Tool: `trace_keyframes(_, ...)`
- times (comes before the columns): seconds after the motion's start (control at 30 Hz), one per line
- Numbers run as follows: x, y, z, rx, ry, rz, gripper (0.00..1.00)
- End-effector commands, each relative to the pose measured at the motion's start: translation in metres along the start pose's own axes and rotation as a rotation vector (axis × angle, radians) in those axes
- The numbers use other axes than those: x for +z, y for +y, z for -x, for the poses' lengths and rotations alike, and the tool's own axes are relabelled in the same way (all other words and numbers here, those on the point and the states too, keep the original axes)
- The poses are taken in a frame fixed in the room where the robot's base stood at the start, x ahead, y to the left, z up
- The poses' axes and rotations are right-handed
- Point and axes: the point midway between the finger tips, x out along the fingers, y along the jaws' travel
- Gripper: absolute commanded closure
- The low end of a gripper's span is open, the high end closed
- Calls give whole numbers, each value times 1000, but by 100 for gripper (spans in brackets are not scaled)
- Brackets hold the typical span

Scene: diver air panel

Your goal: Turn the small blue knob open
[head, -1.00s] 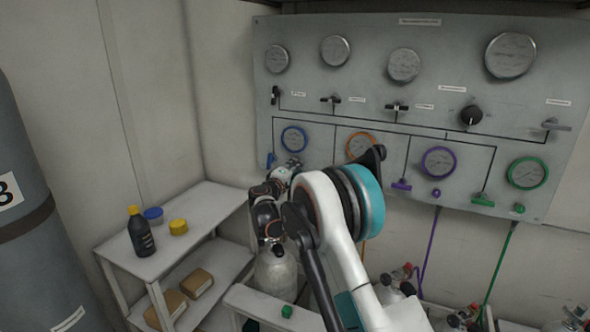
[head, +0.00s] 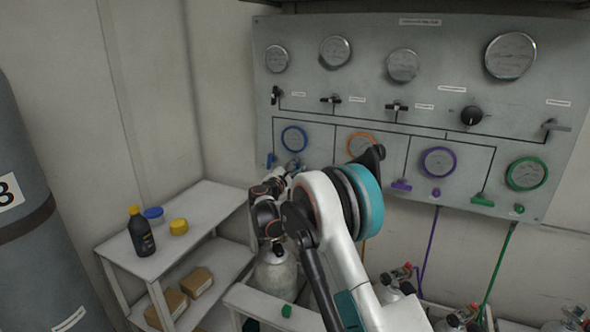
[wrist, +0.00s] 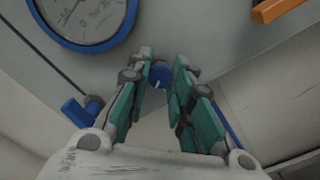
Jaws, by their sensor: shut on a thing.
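The small blue knob (wrist: 159,73) shows in the wrist view between the fingertips of my gripper (wrist: 162,68). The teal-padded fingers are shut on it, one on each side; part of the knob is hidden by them. In the head view my gripper (head: 291,167) is at the panel just below the blue-ringed gauge (head: 294,139), and the knob there is hard to make out behind the fingers. The blue-ringed gauge also shows at the upper left of the wrist view (wrist: 84,20). A blue lever handle (wrist: 79,114) lies left of my fingers.
The grey panel (head: 320,120) carries more gauges, black valves and orange, purple and green fittings to the right. A shelf (head: 200,215) with a dark bottle (head: 141,235) and blue and yellow lids stands left. Gas cylinders stand below the panel.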

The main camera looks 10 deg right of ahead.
Motion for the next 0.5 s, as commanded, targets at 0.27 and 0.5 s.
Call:
trace_keyframes(0.27,-1,-1,0,-1,1,259,100)
trace_keyframes(0.5,-1,-1,0,-1,1,463,100)
